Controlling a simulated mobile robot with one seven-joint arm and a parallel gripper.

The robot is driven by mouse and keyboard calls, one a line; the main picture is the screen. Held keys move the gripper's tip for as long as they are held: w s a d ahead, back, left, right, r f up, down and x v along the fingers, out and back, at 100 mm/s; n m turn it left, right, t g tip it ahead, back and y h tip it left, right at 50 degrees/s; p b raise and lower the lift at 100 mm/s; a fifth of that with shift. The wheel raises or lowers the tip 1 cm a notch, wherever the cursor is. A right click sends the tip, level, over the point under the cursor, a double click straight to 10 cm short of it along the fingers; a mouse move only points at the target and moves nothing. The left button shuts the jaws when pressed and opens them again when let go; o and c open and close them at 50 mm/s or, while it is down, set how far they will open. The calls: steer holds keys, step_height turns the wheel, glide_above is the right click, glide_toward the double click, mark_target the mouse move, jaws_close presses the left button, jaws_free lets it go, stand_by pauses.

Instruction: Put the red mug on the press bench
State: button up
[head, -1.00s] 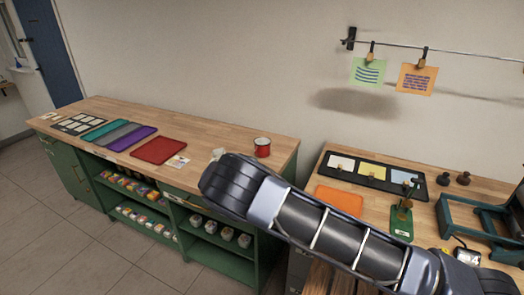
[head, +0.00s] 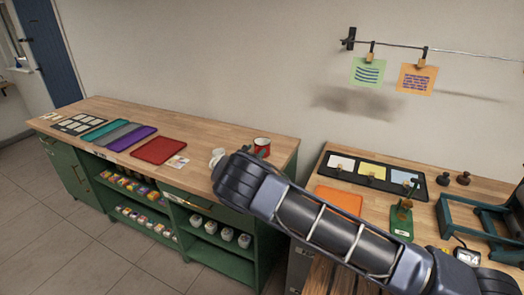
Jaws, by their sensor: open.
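The red mug (head: 263,143) stands upright near the right end of the green cabinet's wooden top (head: 215,139). It has a white inside, and the end of my arm hides its lower part. The press bench (head: 332,167) is the wooden-topped bench at the right, with a teal press frame (head: 447,215) at its right side. My arm reaches from the lower right up to the cabinet top, its end just in front of the red mug in the picture. My gripper's fingers are hidden behind the arm's end, so I cannot see whether they touch anything.
A white mug (head: 217,156) stands left of my arm's end. A red mat (head: 159,150) lies further left. The press bench holds an orange mat (head: 340,198), a black tray (head: 354,175), a green hand tool (head: 402,222) and dark stampers (head: 463,178). A gap separates cabinet and bench.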

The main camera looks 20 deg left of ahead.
steer(key=shift+w, duration=0.7)
jaws_close()
step_height(320, 180, up, 20)
steer(key=shift+f, duration=0.15)
stand_by(1.4)
steer(key=shift+d, duration=0.1)
